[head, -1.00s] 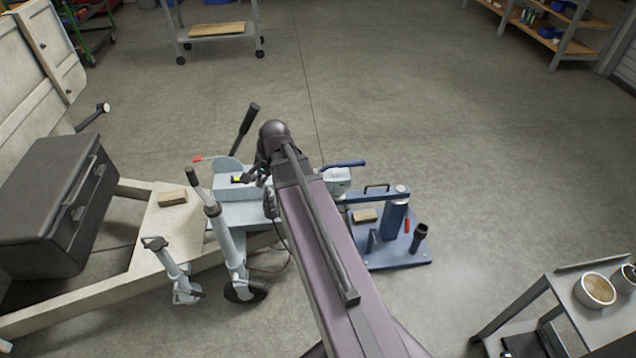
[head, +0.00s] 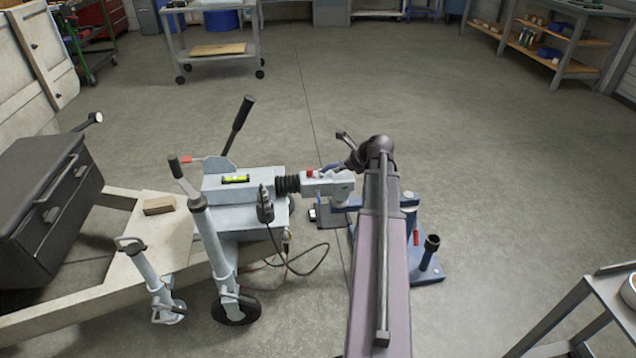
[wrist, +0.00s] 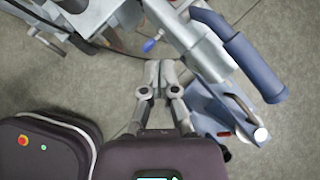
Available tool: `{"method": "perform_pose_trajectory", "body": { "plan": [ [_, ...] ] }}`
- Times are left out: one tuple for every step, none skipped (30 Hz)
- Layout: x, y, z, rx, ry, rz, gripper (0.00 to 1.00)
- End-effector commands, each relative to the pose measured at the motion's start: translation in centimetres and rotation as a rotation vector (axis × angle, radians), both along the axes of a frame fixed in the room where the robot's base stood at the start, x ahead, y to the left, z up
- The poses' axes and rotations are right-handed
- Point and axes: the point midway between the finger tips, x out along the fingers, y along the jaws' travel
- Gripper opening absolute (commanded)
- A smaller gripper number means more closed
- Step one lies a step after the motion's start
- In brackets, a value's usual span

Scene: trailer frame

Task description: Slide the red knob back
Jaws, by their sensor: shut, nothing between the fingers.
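A small red knob (head: 309,173) sits on top of the grey coupling head (head: 335,187), just right of the black ribbed bellows, in the head view. The coupling head also shows in the wrist view (wrist: 196,42), with a blue handle; I cannot make out the red knob there. My gripper (wrist: 160,66) has its fingers together and empty, over bare floor beside the coupling in the wrist view. In the head view my arm stands to the right of the red knob and hides part of the coupling's surroundings.
A blue stand (head: 430,274) with a red-handled part is behind my arm. A loose cable (head: 300,268) hangs below. A trolley is at lower right; the floor beyond is clear.

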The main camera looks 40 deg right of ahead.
Motion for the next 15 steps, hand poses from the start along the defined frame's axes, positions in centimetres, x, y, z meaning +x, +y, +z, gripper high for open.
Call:
{"method": "perform_pose_trajectory", "body": {
  "plan": [
    [-0.19, -0.78, -0.59, 0.017, -0.005, -0.028, 0.00],
    [-0.31, -1.09, -0.64, 0.026, -0.006, -0.042, 0.00],
    [-0.43, -1.39, -0.67, 0.035, -0.008, -0.057, 0.00],
    [-0.49, -1.54, -0.68, 0.040, -0.010, -0.064, 0.00],
    [-0.52, -1.63, -0.67, 0.044, -0.010, -0.069, 0.00],
    [-0.55, -1.71, -0.64, 0.048, -0.011, -0.074, 0.00],
    [-0.56, -1.74, -0.63, 0.050, -0.012, -0.076, 0.00],
    [-0.57, -1.74, -0.60, 0.051, -0.012, -0.076, 0.00],
    [-0.56, -1.73, -0.57, 0.050, -0.012, -0.076, 0.00],
    [-0.56, -1.72, -0.56, 0.050, -0.012, -0.076, 0.00],
    [-0.56, -1.70, -0.55, 0.049, -0.012, -0.075, 0.00],
    [-0.56, -1.69, -0.55, 0.049, -0.011, -0.075, 0.00],
    [-0.56, -1.69, -0.56, 0.049, -0.011, -0.075, 0.00],
    [-0.56, -1.69, -0.56, 0.048, -0.011, -0.074, 0.00],
    [-0.55, -1.68, -0.56, 0.048, -0.011, -0.074, 0.00]
  ]
}}
